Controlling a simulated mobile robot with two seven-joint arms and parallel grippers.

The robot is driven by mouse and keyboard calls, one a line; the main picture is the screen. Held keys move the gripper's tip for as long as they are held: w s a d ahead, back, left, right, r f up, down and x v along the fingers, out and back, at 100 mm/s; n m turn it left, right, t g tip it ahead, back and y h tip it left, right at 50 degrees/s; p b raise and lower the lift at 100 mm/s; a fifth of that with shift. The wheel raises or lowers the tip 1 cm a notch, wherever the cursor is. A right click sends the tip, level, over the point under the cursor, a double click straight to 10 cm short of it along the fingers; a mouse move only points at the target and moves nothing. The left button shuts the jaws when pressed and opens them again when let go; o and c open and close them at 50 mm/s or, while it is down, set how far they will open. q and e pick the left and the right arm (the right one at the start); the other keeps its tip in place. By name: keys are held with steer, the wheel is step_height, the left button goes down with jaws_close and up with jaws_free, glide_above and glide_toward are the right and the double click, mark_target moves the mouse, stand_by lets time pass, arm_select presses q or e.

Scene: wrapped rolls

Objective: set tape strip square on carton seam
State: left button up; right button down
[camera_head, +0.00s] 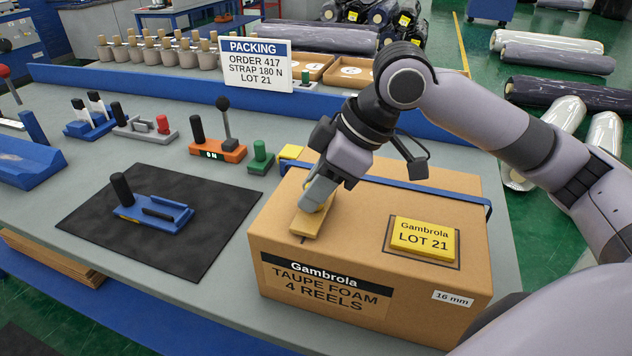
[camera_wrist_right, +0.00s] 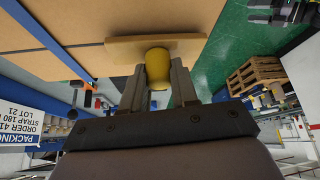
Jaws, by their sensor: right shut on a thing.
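The carton (camera_head: 365,255), labelled Gambrola Taupe Foam, stands on the right of the bench. A tan tape strip (camera_head: 306,224) with a yellow knob is at the left part of its top; a short dark mark shows by its near end. My right gripper (camera_head: 319,197) is above the strip, shut on the knob. In the right wrist view, the fingers grip the yellow knob (camera_wrist_right: 158,68) under the tan strip (camera_wrist_right: 130,48), beside the carton (camera_wrist_right: 60,30), where a thin seam line shows. I cannot tell whether the strip touches the carton. My left gripper is not in view.
A yellow LOT 21 pad (camera_head: 423,238) lies on the carton's right side, and a blue strap (camera_head: 400,187) crosses its back. A blue tool with a black handle (camera_head: 150,213) rests on the black mat (camera_head: 190,250). Orange and green devices (camera_head: 218,150) stand behind.

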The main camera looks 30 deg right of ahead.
steer(key=shift+f, duration=0.35)
stand_by(0.5)
steer(key=c, duration=0.8)
jaws_free()
steer(key=v, duration=0.7)
